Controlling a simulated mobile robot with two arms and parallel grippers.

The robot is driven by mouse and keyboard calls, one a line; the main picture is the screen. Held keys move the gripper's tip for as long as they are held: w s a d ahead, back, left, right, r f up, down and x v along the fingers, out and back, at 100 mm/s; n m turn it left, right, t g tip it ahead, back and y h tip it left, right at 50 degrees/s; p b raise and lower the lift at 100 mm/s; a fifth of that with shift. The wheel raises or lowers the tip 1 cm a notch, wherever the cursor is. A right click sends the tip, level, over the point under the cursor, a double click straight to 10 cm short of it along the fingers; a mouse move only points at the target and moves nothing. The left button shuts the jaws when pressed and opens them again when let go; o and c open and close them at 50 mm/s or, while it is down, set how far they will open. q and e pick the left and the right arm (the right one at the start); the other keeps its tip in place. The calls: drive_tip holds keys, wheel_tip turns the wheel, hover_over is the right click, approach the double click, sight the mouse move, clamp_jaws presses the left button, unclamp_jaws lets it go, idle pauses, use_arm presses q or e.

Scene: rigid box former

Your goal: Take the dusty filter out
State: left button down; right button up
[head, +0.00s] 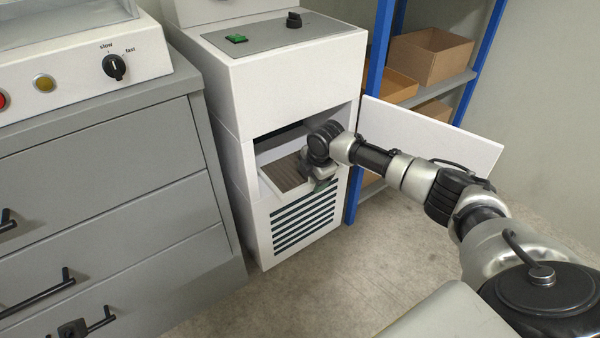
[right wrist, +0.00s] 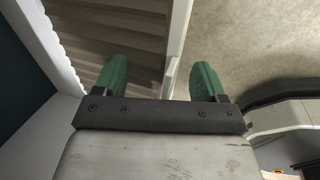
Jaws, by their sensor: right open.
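The dusty filter (head: 284,176) is a grey-brown pleated panel in a white frame, inside the open bay of the white cabinet. It also shows in the right wrist view (right wrist: 120,45), with its white front rim running between my fingers. My right gripper (head: 322,184) is at the front right of the filter. In the right wrist view its green fingers (right wrist: 160,80) are open, one on the pleat side of the rim and one on the outer side. I cannot tell whether they touch the rim. My left gripper is not in view.
The cabinet (head: 285,75) has its white door (head: 430,135) swung open to the right, behind my right arm. A blue shelf rack with cardboard boxes (head: 428,56) stands behind. Grey drawers (head: 100,160) flank the cabinet on the left. The floor in front (head: 340,275) is clear.

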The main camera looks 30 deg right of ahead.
drive_tip(key=shift+r, duration=0.1)
drive_tip(key=shift+s, duration=0.1)
clamp_jaws()
idle(0.4)
